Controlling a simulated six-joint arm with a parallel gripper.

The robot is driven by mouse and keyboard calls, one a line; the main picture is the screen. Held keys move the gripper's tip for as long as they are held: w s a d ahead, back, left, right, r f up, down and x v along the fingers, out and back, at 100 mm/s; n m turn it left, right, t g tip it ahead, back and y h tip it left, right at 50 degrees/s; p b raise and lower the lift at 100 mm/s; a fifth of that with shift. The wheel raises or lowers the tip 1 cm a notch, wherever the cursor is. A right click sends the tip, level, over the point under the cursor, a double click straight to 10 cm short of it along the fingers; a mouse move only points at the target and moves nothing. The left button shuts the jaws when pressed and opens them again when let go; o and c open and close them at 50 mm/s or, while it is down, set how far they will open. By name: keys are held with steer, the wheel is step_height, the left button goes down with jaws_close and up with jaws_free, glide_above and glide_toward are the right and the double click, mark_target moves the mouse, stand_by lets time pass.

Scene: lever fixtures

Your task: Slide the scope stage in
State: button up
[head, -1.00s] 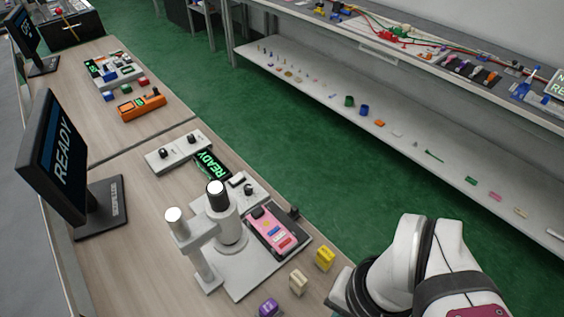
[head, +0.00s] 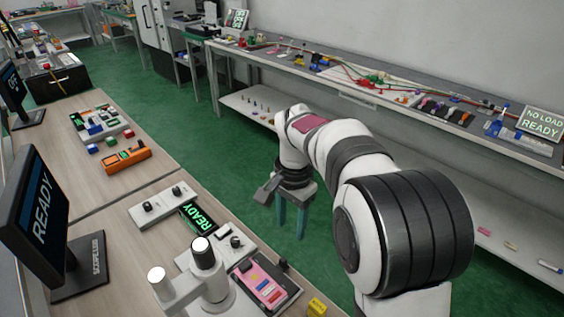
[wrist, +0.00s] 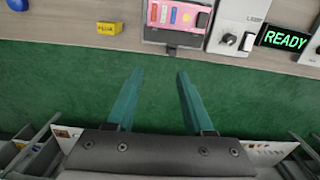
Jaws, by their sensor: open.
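The scope stage (head: 287,300) is a dark plate with a pink board (head: 262,284) on it, at the aisle-side edge of the white microscope (head: 213,284). In the wrist view the stage edge (wrist: 160,43) and pink board (wrist: 178,15) are at the top centre, with a small dark knob sticking out toward me. My gripper (head: 291,225) hangs over the green floor of the aisle, beyond the bench edge. In the wrist view my gripper's teal fingers (wrist: 159,72) are spread open and empty, pointing at the stage and apart from it.
A yellow block (wrist: 109,28) lies left of the stage in the wrist view. A control box (wrist: 238,27) and a READY display (wrist: 284,39) are to its right. A monitor (head: 42,214) stands at the bench's left. A long shelf bench (head: 400,110) runs across the aisle.

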mark_target(283, 260)
steer(key=w+f, duration=0.1)
steer(key=f, duration=0.5)
steer(key=w+a+f, duration=0.1)
steer(key=f, duration=0.5)
steer(key=w+f, duration=0.1)
steer(key=f, duration=0.5)
steer(key=shift+w+a+f, duration=0.15)
steer(key=shift+w+a, duration=0.05)
steer(key=shift+a, duration=0.1)
jaws_close()
stand_by(0.3)
